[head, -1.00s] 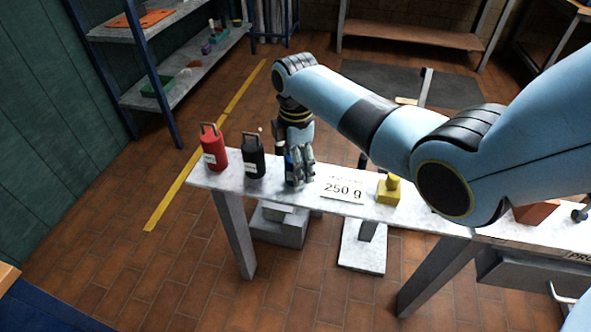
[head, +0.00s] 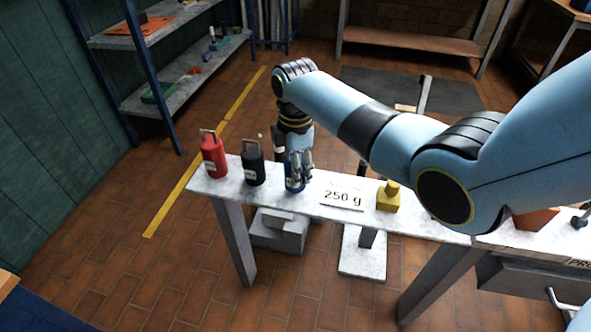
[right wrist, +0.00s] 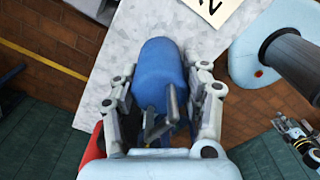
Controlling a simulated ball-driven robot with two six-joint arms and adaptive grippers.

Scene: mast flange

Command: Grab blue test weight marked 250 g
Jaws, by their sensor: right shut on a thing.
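The blue test weight (head: 293,185) stands on the narrow light bench (head: 312,204), beside a card reading "250 g" (head: 341,196). My right gripper (head: 298,172) comes down on it from above and is shut on it. In the right wrist view the blue weight (right wrist: 162,75) sits between the two fingers of the right gripper (right wrist: 165,100), with its metal handle (right wrist: 166,112) toward the palm. The fingers hide part of the weight in the head view. My left gripper is not in view in the head view.
A black weight (head: 253,168) and a red weight (head: 213,158) stand to the left on the bench. A yellow weight (head: 388,197) stands right of the card. A blue-framed shelf (head: 180,85) stands at the back left.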

